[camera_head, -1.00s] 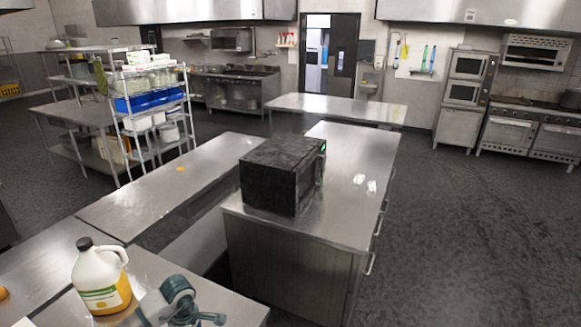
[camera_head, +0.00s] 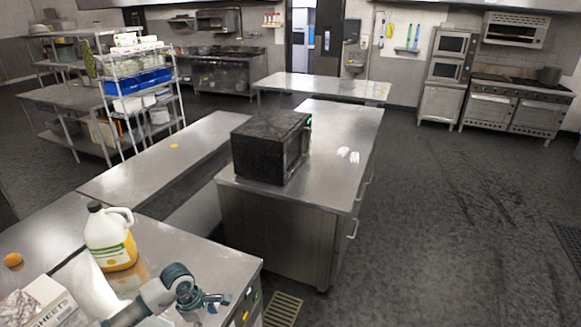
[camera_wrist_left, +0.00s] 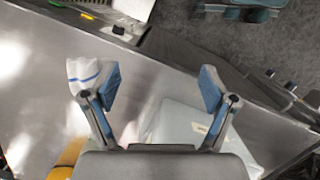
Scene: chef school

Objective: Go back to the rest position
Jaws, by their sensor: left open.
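My left gripper (camera_head: 208,300) shows at the bottom of the head view, over the near steel counter (camera_head: 215,262). Its arm comes in from the lower left. In the left wrist view the gripper (camera_wrist_left: 160,88) has its two blue-padded fingers spread wide, with nothing between them. A white cloth-like thing with a blue stripe (camera_wrist_left: 84,72) shows beside the left finger, and a pale flat thing (camera_wrist_left: 180,125) lies below the fingers. I cannot tell whether either touches the gripper. My right gripper is in neither view.
A jug with yellow liquid (camera_head: 110,238) stands on the near counter, left of my gripper. An orange (camera_head: 13,260) and a box (camera_head: 48,298) are at the lower left. A black microwave (camera_head: 270,147) stands on the island counter (camera_head: 335,165). Open floor (camera_head: 450,220) lies to the right.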

